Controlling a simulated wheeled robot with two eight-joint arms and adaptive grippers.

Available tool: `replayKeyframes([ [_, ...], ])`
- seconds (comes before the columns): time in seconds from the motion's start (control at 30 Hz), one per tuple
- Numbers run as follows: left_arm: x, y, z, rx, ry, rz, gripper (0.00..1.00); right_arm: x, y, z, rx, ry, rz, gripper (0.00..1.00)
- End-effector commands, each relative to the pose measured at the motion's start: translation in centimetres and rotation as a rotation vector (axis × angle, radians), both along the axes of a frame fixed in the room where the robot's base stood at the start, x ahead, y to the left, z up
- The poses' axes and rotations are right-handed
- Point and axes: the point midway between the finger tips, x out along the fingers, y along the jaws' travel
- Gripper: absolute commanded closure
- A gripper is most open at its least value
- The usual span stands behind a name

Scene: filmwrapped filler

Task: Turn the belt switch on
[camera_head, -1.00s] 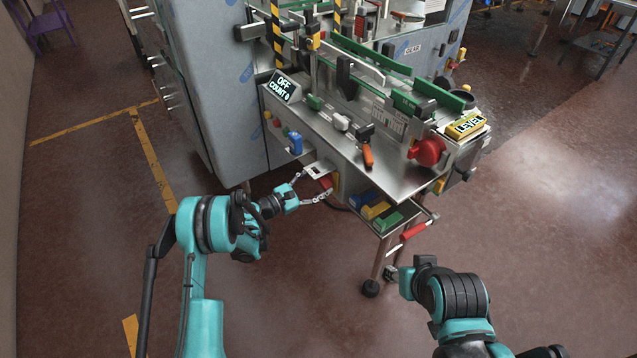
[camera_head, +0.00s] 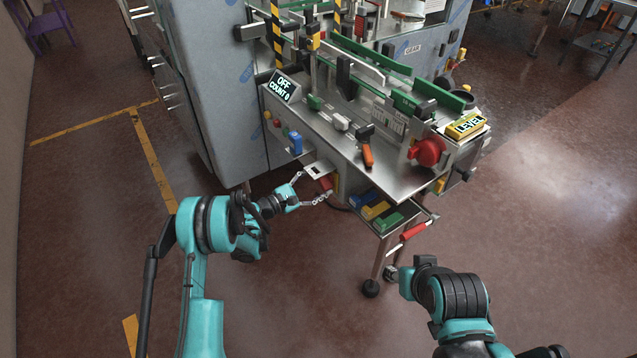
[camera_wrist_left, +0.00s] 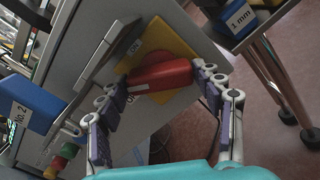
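The belt switch is a red handle (camera_wrist_left: 162,75) on a yellow plate (camera_wrist_left: 165,38), set on the machine's grey side panel. A small ON label is beside it in the left wrist view. In the head view the red handle (camera_head: 326,183) is small under the machine's front edge. My left gripper (camera_head: 312,190) is there, open, with its fingers either side of the handle. In the left wrist view the gripper (camera_wrist_left: 160,82) has one fingertip near each end of the handle; I cannot tell if they touch it. The display (camera_head: 283,87) reads OFF, COUNT 0.
A blue No. 2 block (camera_wrist_left: 30,100) and small round buttons (camera_wrist_left: 62,158) are left of the switch in the wrist view. Blue, yellow and green blocks (camera_head: 376,210) lie on a low shelf to the right. A red-handled lever (camera_head: 414,231) sticks out there.

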Motion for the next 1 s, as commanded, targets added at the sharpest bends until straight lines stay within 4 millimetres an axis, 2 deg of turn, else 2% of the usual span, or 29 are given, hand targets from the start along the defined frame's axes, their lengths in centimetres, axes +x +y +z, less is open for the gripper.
replayKeyframes([
  [0.33, 0.0, 0.0, 0.0, -0.001, 0.001, 0.000, 0.16, 0.0, 0.0, 0.0, 0.000, 0.000, 0.000, 0.60],
  [0.47, -0.4, 0.8, 0.0, -0.001, 0.001, 0.002, 0.16, 0.0, 0.0, 0.0, 0.000, 0.000, 0.000, 0.60],
  [0.8, -4.5, 6.5, 0.0, -0.001, 0.001, 0.004, 0.16, 0.0, 0.0, 0.0, 0.000, 0.000, 0.000, 0.60],
  [1.0, -6.4, 9.0, 0.0, -0.001, 0.001, 0.002, 0.16, 0.0, 0.0, 0.0, 0.000, 0.000, 0.000, 0.60],
])
